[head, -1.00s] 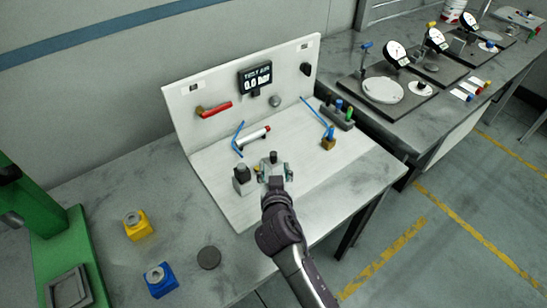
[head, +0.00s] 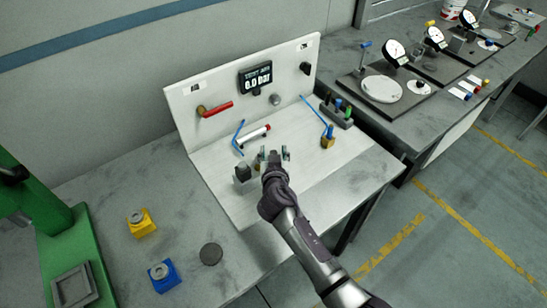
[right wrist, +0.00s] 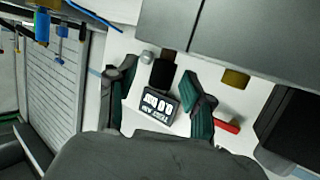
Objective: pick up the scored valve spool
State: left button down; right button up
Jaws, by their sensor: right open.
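My right gripper (head: 273,155) is open over the white bench panel, and its two fingers also show in the right wrist view (right wrist: 158,72). A dark, short piece with a brownish upper part (right wrist: 163,74) shows between the fingers there, with no clear contact. It may be the valve spool; I cannot make out any scoring. A grey body (right wrist: 150,32) fills the top of that view, with a brass fitting (right wrist: 235,79) below it. In the head view my gripper hides most of this spot. My left gripper is not in view.
A grey block with a dark top (head: 243,172) stands just left of my gripper. A white cylinder with a red end (head: 255,134) and a blue tube (head: 238,138) lie behind. The display (head: 256,78) and red lever (head: 215,109) are on the upright panel. The front right of the panel is clear.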

grip_shut()
